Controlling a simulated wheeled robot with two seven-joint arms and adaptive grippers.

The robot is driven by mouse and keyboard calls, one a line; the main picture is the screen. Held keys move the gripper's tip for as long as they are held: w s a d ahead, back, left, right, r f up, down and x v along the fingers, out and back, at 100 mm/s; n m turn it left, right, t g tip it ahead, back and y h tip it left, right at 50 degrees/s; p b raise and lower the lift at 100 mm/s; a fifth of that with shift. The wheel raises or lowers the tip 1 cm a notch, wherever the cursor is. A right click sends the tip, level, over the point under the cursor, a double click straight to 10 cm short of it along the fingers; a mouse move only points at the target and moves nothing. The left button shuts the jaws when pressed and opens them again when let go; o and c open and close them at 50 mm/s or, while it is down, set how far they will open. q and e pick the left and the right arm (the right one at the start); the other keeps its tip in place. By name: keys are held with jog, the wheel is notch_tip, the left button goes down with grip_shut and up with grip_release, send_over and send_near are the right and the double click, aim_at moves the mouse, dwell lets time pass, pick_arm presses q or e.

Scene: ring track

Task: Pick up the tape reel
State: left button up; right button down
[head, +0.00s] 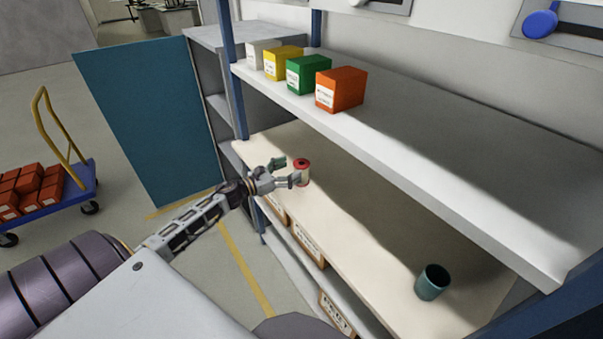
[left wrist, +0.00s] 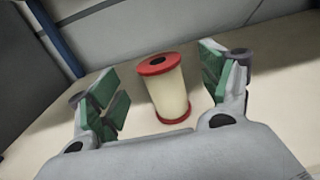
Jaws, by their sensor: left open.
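The tape reel (head: 302,173) stands upright on the middle shelf board, near its left end. It has red ends and a cream middle. In the left wrist view the tape reel (left wrist: 167,92) is in front of the palm, between the two green-padded fingers, with a gap on each side. My left gripper (head: 284,171) is open and reaches over the shelf's front edge, right beside the reel. In the left wrist view, my left gripper (left wrist: 165,90) holds nothing. My right gripper is not in view.
A teal cup (head: 432,282) stands on the same board (head: 350,215) at the right. The upper shelf (head: 420,140) overhangs it and carries several coloured boxes (head: 308,77). A blue post (head: 238,100) rises left of the reel. A cart (head: 70,190) with orange boxes stands on the floor.

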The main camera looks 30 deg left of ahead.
aim_at(302, 163)
pick_arm(q)
jog(key=shift+w+d, duration=0.1)
jog(key=shift+w, duration=0.15)
dwell(0.3)
jog(key=shift+p+x, duration=0.65)
jog(key=shift+x, duration=1.85)
jog(key=shift+r, duration=0.1)
jog(key=c, duration=1.2)
